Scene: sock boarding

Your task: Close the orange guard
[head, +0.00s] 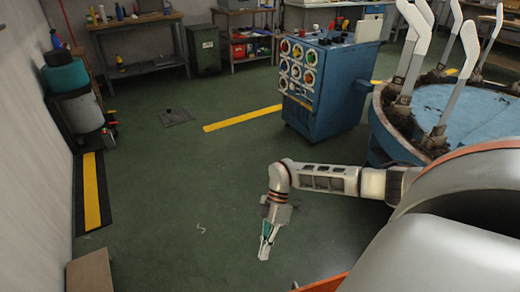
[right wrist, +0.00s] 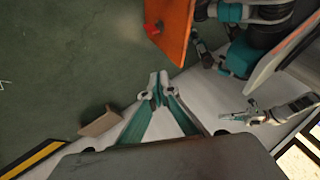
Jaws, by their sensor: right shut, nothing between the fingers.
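The orange guard shows as a flat orange panel (right wrist: 176,22) at the top of the right wrist view, with a red knob (right wrist: 152,29) at its left edge. In the head view only a strip of orange (head: 326,284) shows at the bottom edge, partly hidden behind my own body. My right gripper (head: 264,250) points down over the green floor, left of that strip. In the right wrist view its fingertips (right wrist: 158,88) are together and empty, apart from the panel. My left gripper is not clearly seen.
A blue cabinet (head: 345,95) with coloured gauges stands ahead. A round blue table (head: 455,115) with upright white sock forms is at right. A light board (head: 90,272) lies at lower left, near a yellow-black floor strip (head: 91,190). The floor between is mostly clear.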

